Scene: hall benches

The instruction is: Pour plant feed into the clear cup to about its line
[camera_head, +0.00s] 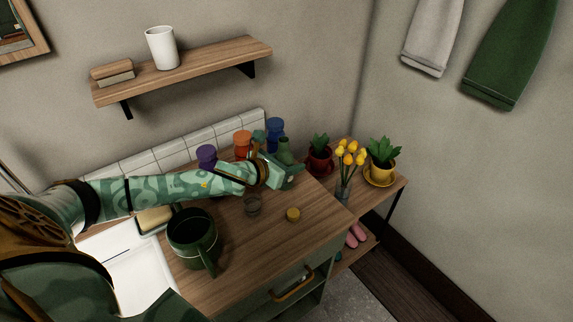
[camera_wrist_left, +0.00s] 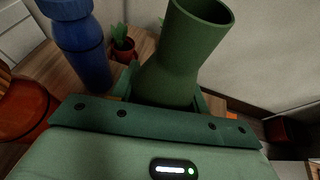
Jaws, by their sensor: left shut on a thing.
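My left gripper (camera_head: 284,174) is shut on a green bottle (camera_head: 285,152) near the back of the wooden bench. I cannot tell whether anything is inside. The clear cup (camera_head: 252,205) stands on the bench in front of my left forearm, apart from the bottle; its line and contents are too small to make out. A small yellow round thing, perhaps a cap, (camera_head: 293,214) lies right of the cup. My right gripper is not in view.
Purple (camera_head: 206,157), orange (camera_head: 243,143) and blue (camera_head: 275,130) bottles stand behind my left arm. A large dark green mug (camera_head: 193,240) stands left of the cup. Potted plants and yellow tulips (camera_head: 351,153) are at right. The bench's front right is clear.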

